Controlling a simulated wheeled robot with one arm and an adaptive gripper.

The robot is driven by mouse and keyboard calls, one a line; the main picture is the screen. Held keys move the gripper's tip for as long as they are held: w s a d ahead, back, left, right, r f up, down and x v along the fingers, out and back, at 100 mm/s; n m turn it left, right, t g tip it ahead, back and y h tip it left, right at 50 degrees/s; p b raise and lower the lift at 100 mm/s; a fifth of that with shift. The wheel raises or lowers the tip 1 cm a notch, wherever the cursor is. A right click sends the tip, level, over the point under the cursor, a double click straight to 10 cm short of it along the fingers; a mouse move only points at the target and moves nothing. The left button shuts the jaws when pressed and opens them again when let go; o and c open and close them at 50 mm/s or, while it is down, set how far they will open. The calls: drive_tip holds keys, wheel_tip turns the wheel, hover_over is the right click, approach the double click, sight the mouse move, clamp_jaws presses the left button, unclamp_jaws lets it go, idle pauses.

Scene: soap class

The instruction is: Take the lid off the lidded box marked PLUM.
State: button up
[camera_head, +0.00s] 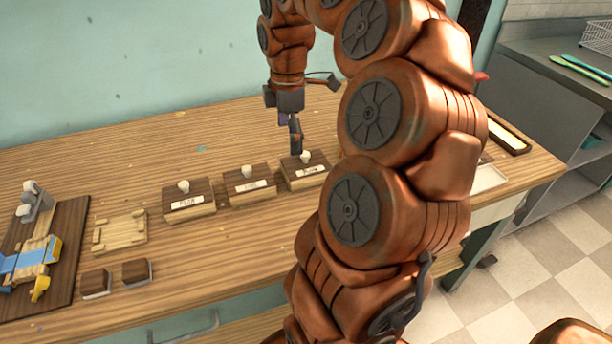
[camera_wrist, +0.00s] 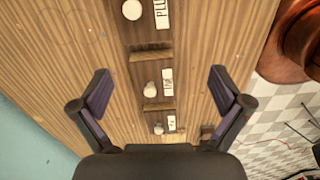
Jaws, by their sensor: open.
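Three lidded wooden boxes with dark lids and pale round knobs stand in a row on the table. The box at the right end (camera_head: 304,174) is under my gripper (camera_head: 296,138). In the wrist view the nearest box, at the top edge, has a white label starting "PLU" (camera_wrist: 161,10) and a knob (camera_wrist: 131,9); the rest of the label is cut off. My gripper (camera_wrist: 160,88) is open and empty, its fingers apart above the row. In the head view the fingertips are just above the right box's knob (camera_head: 305,157). All three lids are on.
The middle box (camera_head: 249,187) and left box (camera_head: 188,203) stand close by. A square wooden tray (camera_head: 120,232), two small dark blocks (camera_head: 137,272) and a dark board with blue and yellow pieces (camera_head: 66,225) lie left. My arm hides part of the table's right side.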

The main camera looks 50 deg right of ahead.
hover_over(308, 156)
drive_tip(key=shift+f+n+b, duration=0.4)
drive_tip(key=shift+f, duration=0.55)
wheel_tip(308, 156, down, 2)
drive_tip(key=shift+s, duration=0.1)
drive_tip(key=shift+d+f+p, duration=0.15)
drive_tip(key=shift+f+p, duration=0.2)
drive_tip(key=shift+f, duration=2.45)
drive_tip(key=c, duration=1.4)
drive_tip(key=shift+o, duration=0.2)
